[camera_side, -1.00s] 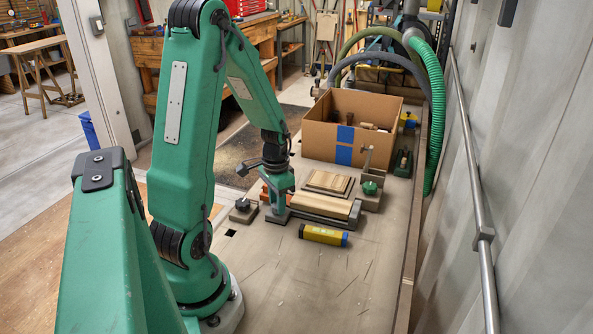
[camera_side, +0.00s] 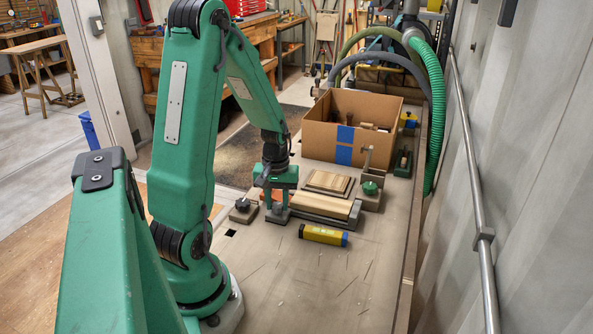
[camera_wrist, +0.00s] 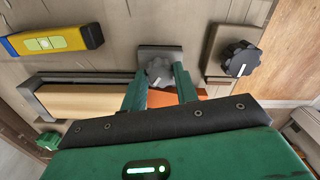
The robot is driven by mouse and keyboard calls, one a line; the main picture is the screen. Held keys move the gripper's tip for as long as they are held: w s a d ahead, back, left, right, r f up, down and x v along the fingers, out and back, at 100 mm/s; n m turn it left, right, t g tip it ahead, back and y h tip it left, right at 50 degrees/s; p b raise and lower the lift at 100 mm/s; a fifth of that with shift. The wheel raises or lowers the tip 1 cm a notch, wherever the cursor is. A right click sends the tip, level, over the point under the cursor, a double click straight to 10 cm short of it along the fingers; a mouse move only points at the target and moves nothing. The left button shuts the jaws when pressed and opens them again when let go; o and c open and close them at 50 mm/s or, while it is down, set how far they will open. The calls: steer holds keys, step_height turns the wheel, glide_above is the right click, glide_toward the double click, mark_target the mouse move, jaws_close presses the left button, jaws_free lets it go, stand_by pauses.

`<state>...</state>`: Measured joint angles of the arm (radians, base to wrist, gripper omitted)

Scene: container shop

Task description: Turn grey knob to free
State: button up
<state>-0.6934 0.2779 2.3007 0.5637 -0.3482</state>
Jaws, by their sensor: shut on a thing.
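My gripper (camera_side: 278,201) points down at the near-left end of the clamp-like fixture. In the wrist view my gripper (camera_wrist: 160,87) has one green finger on each side of the grey knob (camera_wrist: 159,71), shut on it. The knob sits on a grey base plate (camera_wrist: 151,51) and carries a pale mark, partly hard to read. In the side view the fingers hide most of the knob. No "free" label is readable.
A black knob (camera_wrist: 241,60) on its own plate stands close beside my gripper. A green knob (camera_side: 370,188), wooden boards (camera_side: 322,204), a yellow tool with a blue end (camera_side: 323,235) and a cardboard box (camera_side: 385,153) are nearby. The front bench is clear.

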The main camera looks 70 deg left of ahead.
mark_target(277, 204)
steer(key=n, duration=0.6)
stand_by(0.5)
steer(key=o, duration=1)
steer(key=shift+r, duration=0.1)
steer(key=shift+r, duration=3.85)
